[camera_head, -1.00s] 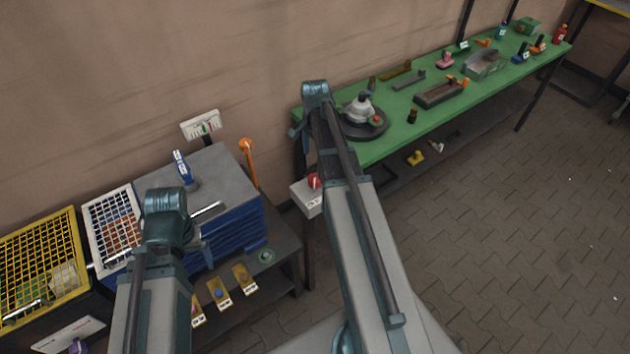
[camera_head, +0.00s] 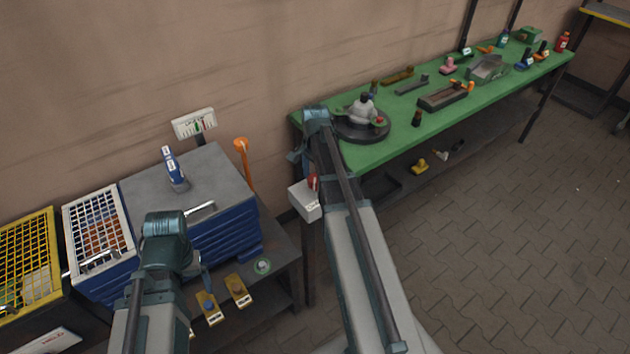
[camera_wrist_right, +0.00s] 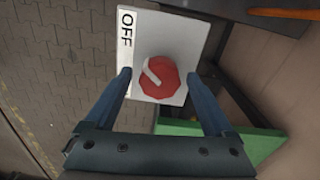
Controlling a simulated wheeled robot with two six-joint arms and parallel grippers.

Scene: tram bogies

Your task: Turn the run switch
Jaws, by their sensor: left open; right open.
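The run switch is a red knob with a white pointer bar (camera_wrist_right: 160,78) on a pale box (camera_wrist_right: 182,45) at the green bench's near left corner. Its pointer slants toward the label "OFF" side in the right wrist view. The knob (camera_head: 313,182) and box (camera_head: 304,200) also show in the head view. My right gripper (camera_wrist_right: 158,77) is open, with one finger on each side of the knob in the picture. Contact cannot be told. My left gripper (camera_head: 203,277) is small and partly hidden by its arm, above the dark shelf by the blue drawer cabinet.
The green bench (camera_head: 400,137) carries a round turntable fixture (camera_head: 362,124) and several tools. The blue cabinet (camera_head: 222,230), an orange-handled lever (camera_head: 245,160), and white (camera_head: 98,230) and yellow (camera_head: 28,265) mesh crates stand left. The paved floor at right is clear.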

